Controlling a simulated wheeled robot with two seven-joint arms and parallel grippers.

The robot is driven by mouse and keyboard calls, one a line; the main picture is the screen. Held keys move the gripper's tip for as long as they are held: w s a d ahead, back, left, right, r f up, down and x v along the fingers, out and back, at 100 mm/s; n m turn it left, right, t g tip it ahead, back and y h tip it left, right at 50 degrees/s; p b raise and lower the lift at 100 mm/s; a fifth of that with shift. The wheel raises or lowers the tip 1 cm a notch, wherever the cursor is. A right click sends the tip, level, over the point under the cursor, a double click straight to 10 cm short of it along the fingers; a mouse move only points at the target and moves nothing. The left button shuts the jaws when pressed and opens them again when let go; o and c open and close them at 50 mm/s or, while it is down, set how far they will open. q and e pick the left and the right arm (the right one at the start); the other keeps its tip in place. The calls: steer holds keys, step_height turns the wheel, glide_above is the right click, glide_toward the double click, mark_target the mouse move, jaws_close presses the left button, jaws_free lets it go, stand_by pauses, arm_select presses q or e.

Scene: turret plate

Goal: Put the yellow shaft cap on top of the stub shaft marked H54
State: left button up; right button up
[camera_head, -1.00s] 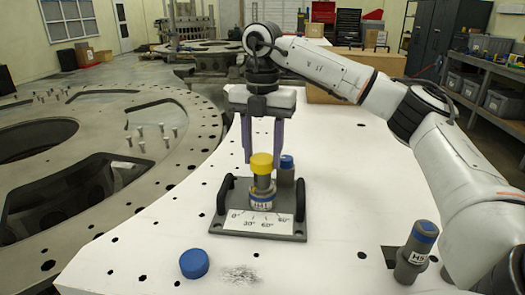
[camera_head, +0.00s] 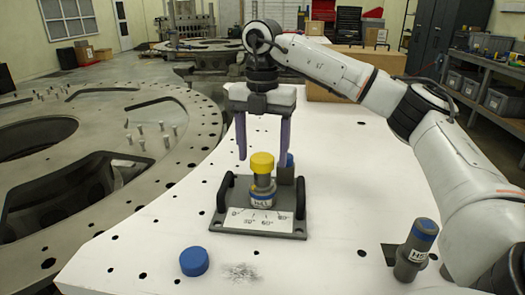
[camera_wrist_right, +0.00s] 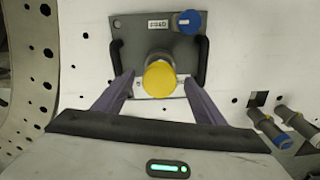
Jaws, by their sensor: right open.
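The yellow shaft cap (camera_head: 262,162) sits on top of an upright grey stub shaft (camera_head: 262,186) on a grey base plate with an angle scale. The shaft's white label starts with H, but I cannot read the rest surely. My right gripper (camera_head: 263,155) points down around the cap. Its purple fingers stand apart on both sides, with no clear contact. The right wrist view also shows the cap (camera_wrist_right: 160,79) between the spread fingers. A second post with a blue top (camera_head: 290,160) stands behind, partly hidden by a finger. My left gripper is not in view.
A loose blue cap (camera_head: 194,261) lies on the white table, front left. A grey shaft with a blue band and partly readable H5 label (camera_head: 415,252) stands front right. Two black handles (camera_head: 224,193) flank the base plate.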

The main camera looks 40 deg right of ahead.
steer(key=shift+r, duration=0.45)
step_height(320, 180, up, 7)
steer(key=shift+r+p, duration=0.2)
steer(key=shift+p, duration=0.85)
steer(key=shift+r+b, duration=0.3)
steer(key=shift+r, duration=0.65)
